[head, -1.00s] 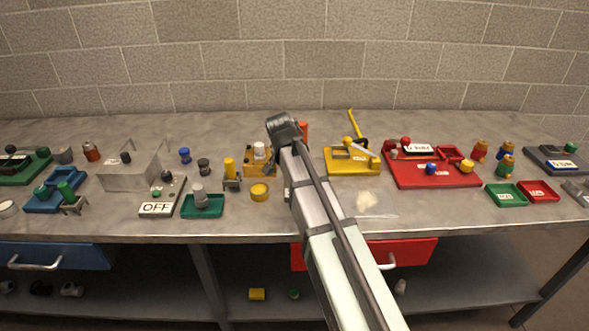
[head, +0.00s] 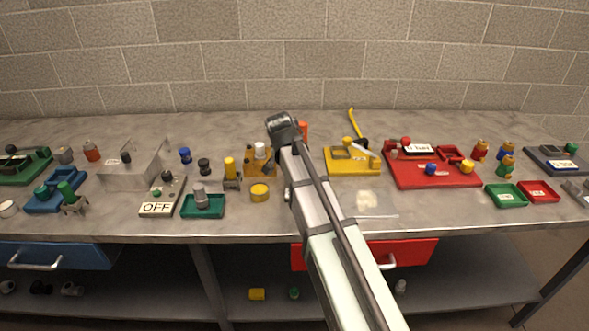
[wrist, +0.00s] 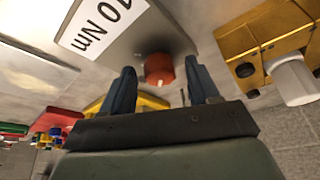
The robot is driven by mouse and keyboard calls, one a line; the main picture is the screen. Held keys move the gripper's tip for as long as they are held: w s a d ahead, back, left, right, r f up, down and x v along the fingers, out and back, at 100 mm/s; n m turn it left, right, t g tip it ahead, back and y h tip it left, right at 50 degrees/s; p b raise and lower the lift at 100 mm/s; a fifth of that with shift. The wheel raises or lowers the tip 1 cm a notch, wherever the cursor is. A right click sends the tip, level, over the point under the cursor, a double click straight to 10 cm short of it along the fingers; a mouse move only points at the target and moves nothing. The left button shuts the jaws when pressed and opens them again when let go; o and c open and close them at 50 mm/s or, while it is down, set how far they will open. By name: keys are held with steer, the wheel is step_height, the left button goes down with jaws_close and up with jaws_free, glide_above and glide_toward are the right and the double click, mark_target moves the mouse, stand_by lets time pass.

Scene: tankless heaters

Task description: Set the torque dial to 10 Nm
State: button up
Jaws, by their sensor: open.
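In the wrist view a grey metal box bears a white label (wrist: 100,22) that reads "10 Nm", upside down and tilted. A red-orange dial (wrist: 158,69) stands on the box beside the label, with a light mark near its lower rim. My gripper (wrist: 162,80) is open, with one dark finger on each side of the dial. I cannot tell whether either finger touches it. In the head view my arm hides the box and label. An orange piece (head: 303,128) shows just behind the arm's end; I cannot tell whether it is the dial.
A gold-brown block (wrist: 265,42) with a white cylinder (wrist: 293,78) stands close on the right in the wrist view. In the head view a yellow fixture (head: 340,163) and a red board (head: 435,180) lie right of my arm.

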steer(key=v, duration=1.3)
steer(key=shift+s+r, duration=0.2)
steer(key=shift+r, duration=0.05)
